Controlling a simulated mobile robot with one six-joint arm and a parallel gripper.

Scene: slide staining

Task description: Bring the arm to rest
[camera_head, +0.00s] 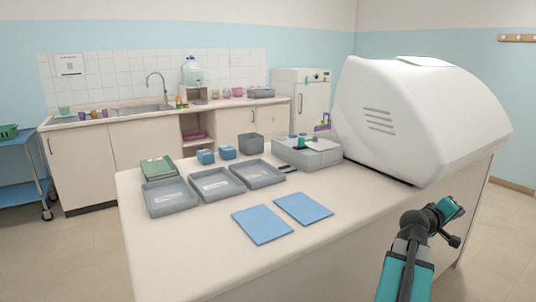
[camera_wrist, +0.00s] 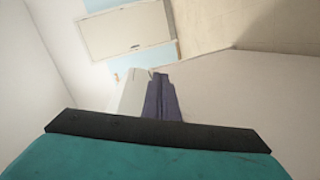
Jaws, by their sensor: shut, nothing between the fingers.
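My arm rises from the bottom right of the head view, in front of the bench's right part. My gripper (camera_head: 452,209) is at its end, right of the bench top and below the large white machine (camera_head: 420,115). It is shut and empty, and it appears apart from the bench and the machine. In the wrist view, a teal and black part of mine fills the bottom.
The bench (camera_head: 190,265) holds grey trays (camera_head: 172,212), two blue mats (camera_head: 263,224), a green tray stack (camera_head: 158,168), small blue boxes (camera_head: 206,156) and a grey device (camera_head: 307,153). Floor is visible to the right. A sink counter (camera_head: 130,145) stands behind.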

